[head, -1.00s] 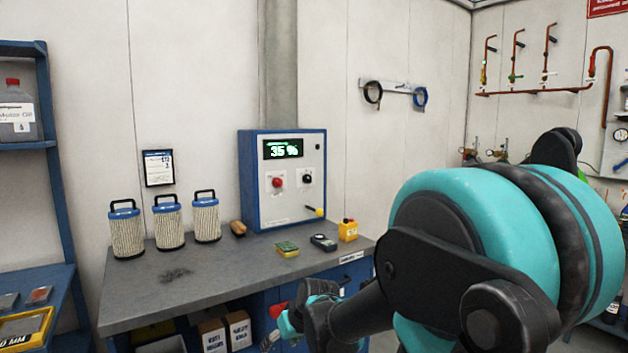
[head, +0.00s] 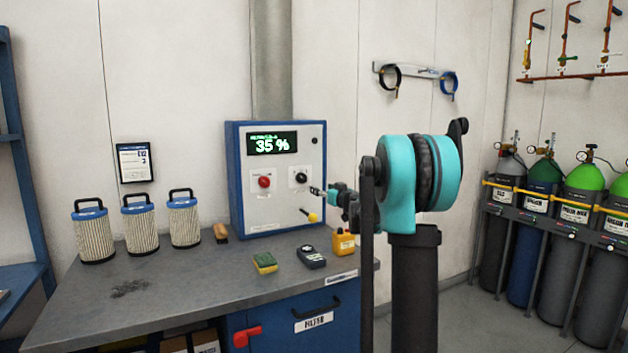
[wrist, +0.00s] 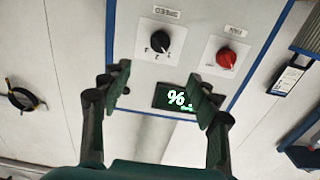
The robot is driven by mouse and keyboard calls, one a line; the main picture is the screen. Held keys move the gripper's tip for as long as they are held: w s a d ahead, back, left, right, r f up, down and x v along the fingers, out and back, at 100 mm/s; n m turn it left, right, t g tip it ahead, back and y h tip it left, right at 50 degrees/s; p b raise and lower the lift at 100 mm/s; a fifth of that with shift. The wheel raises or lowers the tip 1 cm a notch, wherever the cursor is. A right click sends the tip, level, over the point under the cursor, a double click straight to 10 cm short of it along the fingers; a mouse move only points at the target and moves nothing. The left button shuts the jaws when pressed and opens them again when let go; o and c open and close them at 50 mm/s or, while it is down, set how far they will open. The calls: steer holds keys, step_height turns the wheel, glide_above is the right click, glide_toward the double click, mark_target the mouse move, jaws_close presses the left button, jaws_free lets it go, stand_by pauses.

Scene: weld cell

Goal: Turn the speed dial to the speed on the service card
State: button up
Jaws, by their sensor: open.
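The black speed dial (head: 301,178) is on the pale face of the blue-edged control box, right of a red knob. In the wrist view, which is upside down, the dial (wrist: 160,41) sits under the word SPEED with small numbers around it; its pointer direction is unclear. My gripper (wrist: 161,84) is open and empty, its fingers apart in front of the panel, with the dial beyond them. In the head view my gripper (head: 319,191) is just right of and slightly below the dial. The service card (head: 134,161) hangs on the wall; its lower figure looks like 3.
The red knob (wrist: 227,57) is close beside the dial. The display (head: 273,143) reads 35 %. A yellow-ended lever (head: 309,215) sticks out below the dial. A sponge (head: 264,262), a dark meter (head: 311,257) and a yellow item (head: 343,242) lie on the bench before the box.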

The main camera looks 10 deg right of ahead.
mark_target(304, 179)
steer(key=x, duration=1.7)
steer(key=shift+w, duration=0.1)
steer(key=c, duration=1.2)
